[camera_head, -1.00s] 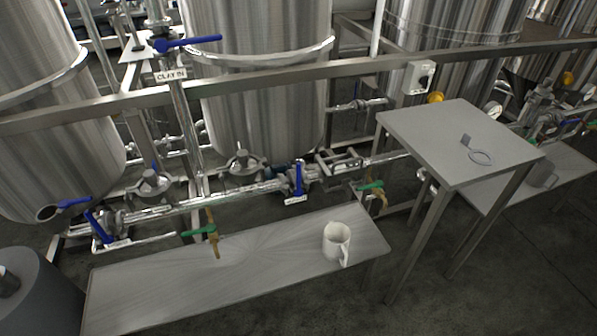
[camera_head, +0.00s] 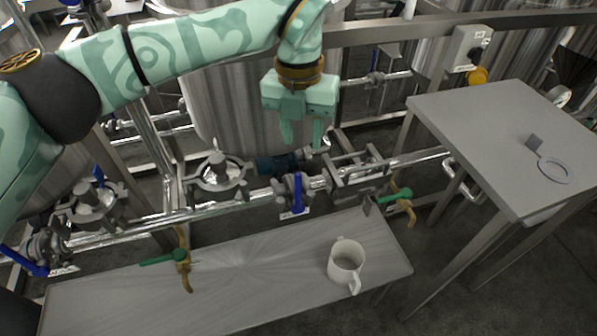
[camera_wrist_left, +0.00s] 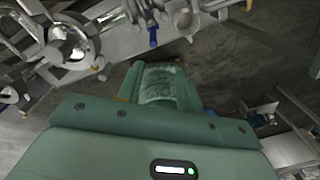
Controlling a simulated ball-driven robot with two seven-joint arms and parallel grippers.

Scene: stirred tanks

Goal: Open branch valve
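A blue-handled valve (camera_head: 297,195) sits on the low horizontal pipe behind the bench, its handle hanging down with a small white tag below it. The tag's words are too small to read. A blue handle (camera_wrist_left: 153,36) also shows at the top of the left wrist view. My left gripper (camera_head: 302,138) points down above and behind this valve, in front of the tank. Its two fingers are apart with nothing between them, and it does not touch the valve. Another blue handle (camera_head: 24,262) is at the far left. My right gripper is not in view.
A low bench (camera_head: 230,290) holds a white mug (camera_head: 345,262). Green-handled taps (camera_head: 163,258) (camera_head: 394,197) stick out over its back edge. A taller grey table (camera_head: 480,130) with a ring-shaped item (camera_head: 553,169) stands at right. A steel rail (camera_head: 400,28) crosses behind my arm.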

